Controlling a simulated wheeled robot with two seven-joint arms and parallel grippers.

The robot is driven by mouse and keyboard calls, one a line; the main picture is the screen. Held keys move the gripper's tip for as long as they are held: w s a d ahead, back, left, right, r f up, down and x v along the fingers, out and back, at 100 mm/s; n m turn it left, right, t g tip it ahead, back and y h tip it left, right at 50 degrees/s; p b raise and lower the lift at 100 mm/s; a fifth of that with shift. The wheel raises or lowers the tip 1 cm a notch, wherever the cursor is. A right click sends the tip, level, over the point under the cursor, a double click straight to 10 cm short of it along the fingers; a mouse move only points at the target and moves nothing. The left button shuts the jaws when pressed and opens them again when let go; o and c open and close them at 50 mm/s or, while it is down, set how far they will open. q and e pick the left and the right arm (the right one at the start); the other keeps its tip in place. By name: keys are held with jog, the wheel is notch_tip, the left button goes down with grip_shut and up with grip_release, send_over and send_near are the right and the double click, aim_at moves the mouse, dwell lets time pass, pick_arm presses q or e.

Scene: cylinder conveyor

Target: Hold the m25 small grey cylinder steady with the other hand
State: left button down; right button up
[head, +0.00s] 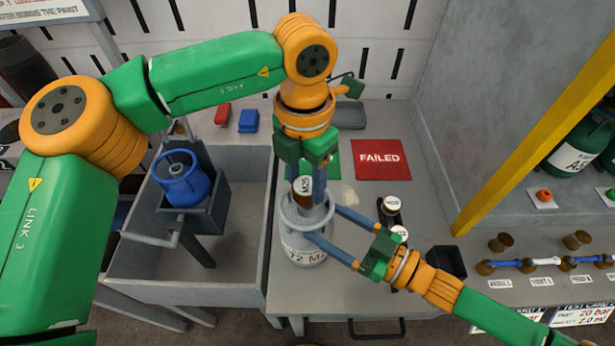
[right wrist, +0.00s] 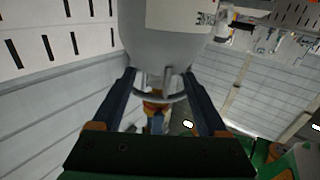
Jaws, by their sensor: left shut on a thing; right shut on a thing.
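The small grey cylinder (head: 303,256) stands upright at the bench's front edge in the head view, with a ring collar (head: 290,216) on top and a partly hidden label. My right gripper (head: 322,225) comes from the right, its blue fingers shut on the cylinder's upper part by the collar. In the right wrist view the cylinder (right wrist: 170,45) is inverted, between the fingertips (right wrist: 158,76). My left gripper (head: 312,172) is above the collar, pointing down, shut on a brown piece (head: 303,186) with a white tag that seems to read M25. Its lower end is hidden inside the collar.
A red FAILED mat (head: 382,160) and a partly hidden green mat (head: 332,158) lie behind. White-topped pieces (head: 393,202) and a black bin (head: 447,262) are to the right. A grey trough (head: 150,283) with a blue cylinder (head: 184,183) is left. A yellow post (head: 540,120) rises at right.

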pick_arm(q)
jog(key=shift+f, duration=1.1)
jog(key=c, duration=1.1)
grip_release()
grip_shut()
jog(key=m, duration=1.2)
jog(key=shift+m, duration=0.4)
jog(key=m, duration=0.4)
jog(key=shift+m, duration=0.7)
